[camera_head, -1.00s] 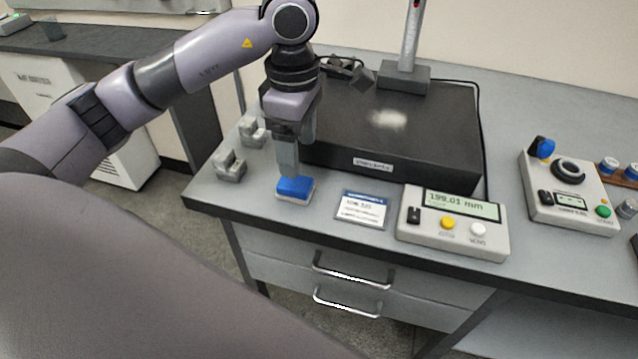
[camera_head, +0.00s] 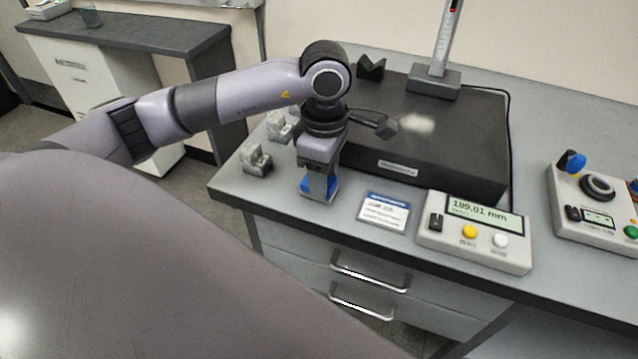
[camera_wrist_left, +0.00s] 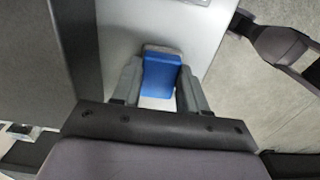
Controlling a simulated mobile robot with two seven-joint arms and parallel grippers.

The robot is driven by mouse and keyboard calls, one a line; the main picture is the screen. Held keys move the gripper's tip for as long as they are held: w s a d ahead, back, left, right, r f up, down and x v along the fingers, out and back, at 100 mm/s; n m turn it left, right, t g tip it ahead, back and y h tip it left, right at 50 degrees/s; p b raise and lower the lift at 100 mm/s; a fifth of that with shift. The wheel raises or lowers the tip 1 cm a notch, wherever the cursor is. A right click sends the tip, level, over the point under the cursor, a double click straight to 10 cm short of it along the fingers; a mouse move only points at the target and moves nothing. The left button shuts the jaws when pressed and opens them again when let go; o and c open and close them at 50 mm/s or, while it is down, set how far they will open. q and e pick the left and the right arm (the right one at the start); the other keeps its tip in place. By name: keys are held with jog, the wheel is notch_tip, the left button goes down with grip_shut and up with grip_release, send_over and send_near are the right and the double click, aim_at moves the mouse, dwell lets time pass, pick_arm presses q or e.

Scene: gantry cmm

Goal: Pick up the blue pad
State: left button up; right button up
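The blue pad (camera_head: 306,185) sits on the bench near its front left edge. It has a blue top over a pale base and is partly hidden by my left gripper in the head view. My left gripper (camera_head: 318,190) points down over it. In the left wrist view the pad (camera_wrist_left: 160,76) lies between the two spread fingers of the left gripper (camera_wrist_left: 157,80), with a narrow gap at each side, so it is open around the pad. My right gripper is not in view.
A dark granite block (camera_head: 430,150) with a column stands behind. A label card (camera_head: 384,211) and a display box (camera_head: 474,230) lie to the right. Metal V-shaped blocks (camera_head: 256,158) stand to the left. Drawers (camera_head: 370,285) are below the bench edge.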

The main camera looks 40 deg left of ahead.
pick_arm(q)
jog(key=c, duration=0.3)
jog(key=shift+r, duration=0.15)
jog(key=shift+r+p, duration=1.4)
jog(key=shift+r, duration=8.45)
jog(key=shift+f, duration=0.1)
jog(key=m+p, duration=0.1)
jog(key=m, duration=0.8)
send_over(335, 191)
notch_tip(335, 191, down, 6)
jog(key=f+m, duration=0.2)
jog(key=m, duration=0.2)
jog(key=d+f+m+p, duration=0.1)
jog(key=f+m, duration=0.2)
jog(key=m, duration=0.1)
jog(key=s+d+f+m, duration=0.1)
jog(key=f+m, duration=0.2)
jog(key=shift+m, duration=0.4)
